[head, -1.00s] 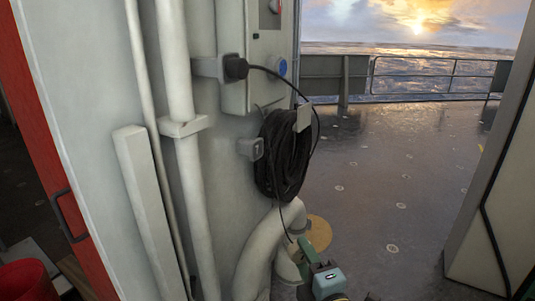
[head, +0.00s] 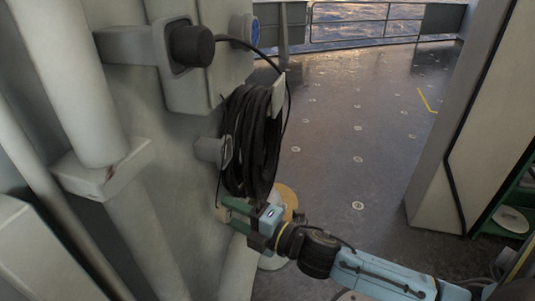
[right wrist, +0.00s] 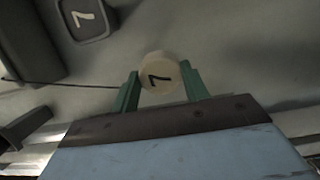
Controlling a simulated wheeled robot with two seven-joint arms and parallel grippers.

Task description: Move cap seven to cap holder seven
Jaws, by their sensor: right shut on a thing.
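Cap seven (right wrist: 158,77), a round pale cap with a black 7, sits between the green fingers of my right gripper (right wrist: 160,88) in the right wrist view. A thin dark cord runs left from it. In the head view my right gripper (head: 232,211) is shut on the cap just below the cable coil, close to the wall; only a pale edge of the cap shows there. A dark square plate marked 7 (right wrist: 87,18), apparently on cap holder seven, is up and left of the cap, apart from it. A small grey bracket (head: 210,150), apparently this holder, stands left of the coil. My left gripper is out of view.
A black cable coil (head: 252,135) hangs right beside the bracket, above my right gripper. A plug in a grey socket bracket (head: 190,45) juts out at upper left. Pale pipes (head: 70,90) run down the wall. The deck (head: 370,130) to the right is open.

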